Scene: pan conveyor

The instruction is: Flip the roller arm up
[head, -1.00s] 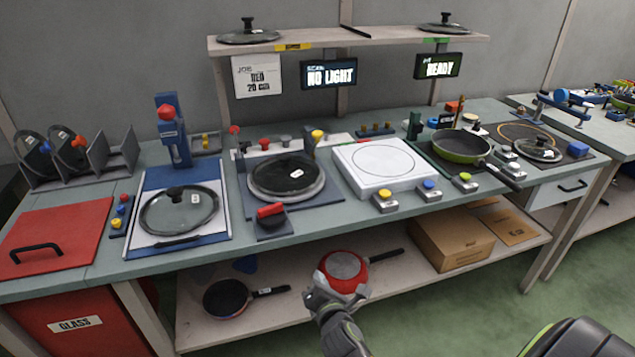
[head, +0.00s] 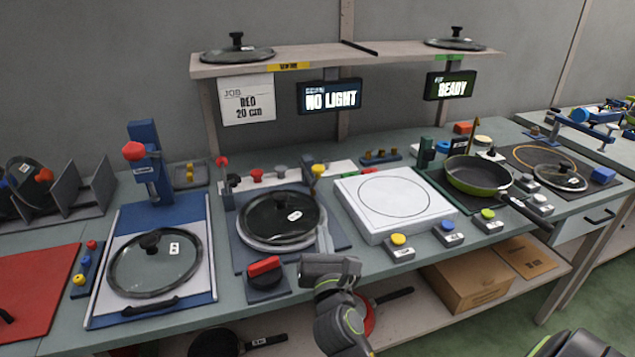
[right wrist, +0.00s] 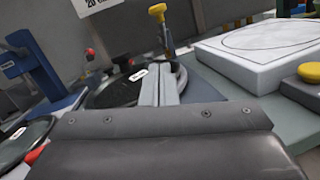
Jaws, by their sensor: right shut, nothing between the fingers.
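The roller arm appears to be the short post with a yellow knob (head: 317,171) at the back right of the round turntable station. It also shows in the right wrist view (right wrist: 160,28), standing beyond my fingertips. My right gripper (head: 325,241) is shut and empty, over the bench's front part at the turntable's front right. In the right wrist view its closed fingers (right wrist: 159,84) point toward the post, apart from it. The roller itself is not clear. My left gripper is not in view.
A red-handled switch (head: 265,270) stands at the front left of my right gripper. A white square plate (head: 393,232) lies to the right, with several coloured buttons before it. A blue press (head: 150,165) stands to the left. An overhead shelf (head: 375,56) runs behind.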

